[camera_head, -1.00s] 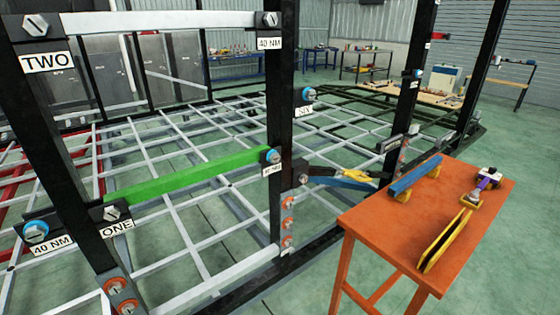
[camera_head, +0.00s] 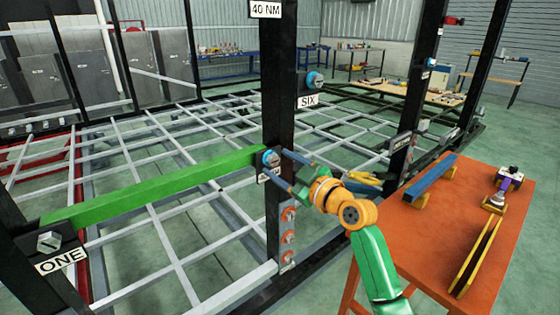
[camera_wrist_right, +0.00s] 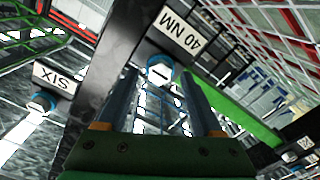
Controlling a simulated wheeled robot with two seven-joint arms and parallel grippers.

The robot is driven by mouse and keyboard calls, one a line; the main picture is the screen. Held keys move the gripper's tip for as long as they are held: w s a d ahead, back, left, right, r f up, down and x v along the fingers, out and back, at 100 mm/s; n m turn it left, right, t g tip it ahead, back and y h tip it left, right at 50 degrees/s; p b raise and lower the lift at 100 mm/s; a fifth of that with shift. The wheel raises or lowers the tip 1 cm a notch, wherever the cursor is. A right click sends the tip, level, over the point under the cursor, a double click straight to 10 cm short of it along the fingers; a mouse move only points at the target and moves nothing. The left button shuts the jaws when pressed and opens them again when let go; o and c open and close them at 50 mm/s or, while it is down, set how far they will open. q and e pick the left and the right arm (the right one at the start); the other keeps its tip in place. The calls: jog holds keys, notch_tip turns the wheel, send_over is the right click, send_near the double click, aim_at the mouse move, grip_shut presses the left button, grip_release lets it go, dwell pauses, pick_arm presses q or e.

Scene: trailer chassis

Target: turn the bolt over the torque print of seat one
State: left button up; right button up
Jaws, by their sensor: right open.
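A green bar (camera_head: 160,185) runs from the ONE label (camera_head: 62,262) on the left post to the middle black post. At its right end a blue-collared slotted bolt (camera_head: 270,158) sits on that post, above a small label partly hidden by a finger. In the right wrist view the bolt (camera_wrist_right: 160,72) is beside the 40 NM print (camera_wrist_right: 180,34), which appears upside down. My right gripper (camera_head: 277,167) is open, its fingers pointing at the bolt. In the wrist view its fingertips (camera_wrist_right: 160,78) lie on either side of the bolt; contact cannot be told. My left gripper is not in view.
An orange table (camera_head: 410,235) at the right holds a blue bar (camera_head: 430,180), a yellow-and-black piece (camera_head: 476,255) and a purple tool (camera_head: 505,183). The SIX bolt (camera_head: 314,80) is higher on the right.

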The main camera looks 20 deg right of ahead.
jog(key=shift+w+a, duration=0.1)
jog(key=shift+w, duration=0.3)
jog(key=shift+s, duration=0.1)
jog(key=shift+c, duration=0.2)
grip_shut()
